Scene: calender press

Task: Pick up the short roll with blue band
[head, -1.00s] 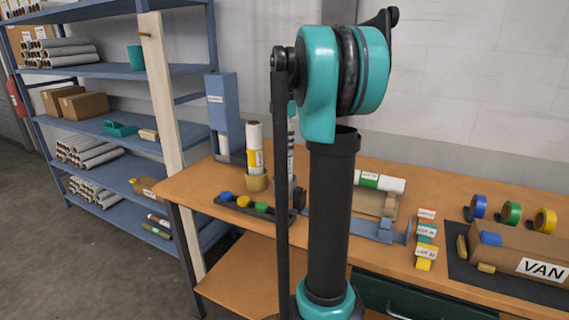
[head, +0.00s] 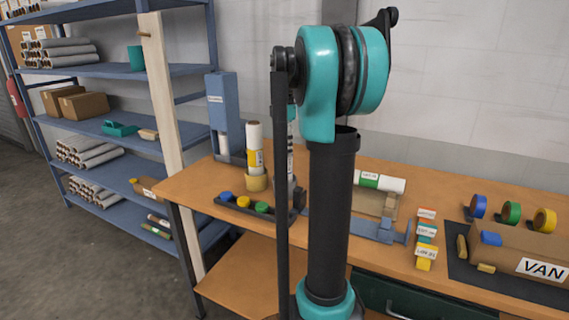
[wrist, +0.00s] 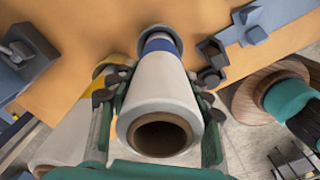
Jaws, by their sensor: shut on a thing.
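The short roll with blue band (wrist: 161,92) is in the middle of the wrist view, a white tube with a brown core, its open end facing the camera. Its blue band (wrist: 160,45) is near the far end, which sits at or in a dark grey round holder (wrist: 146,33). I cannot tell if it is still seated there. My gripper (wrist: 160,82) is shut on the roll, one finger on each side. In the head view my arm hides most of the gripper and the roll.
A yellow-banded roll (head: 254,150) stands close by in a tan cup (head: 257,182), also at the left of the wrist view (wrist: 70,130). A dark tray with coloured caps (head: 243,207) lies in front. A green-banded roll (head: 380,181) lies to the right on the workbench (head: 190,188).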

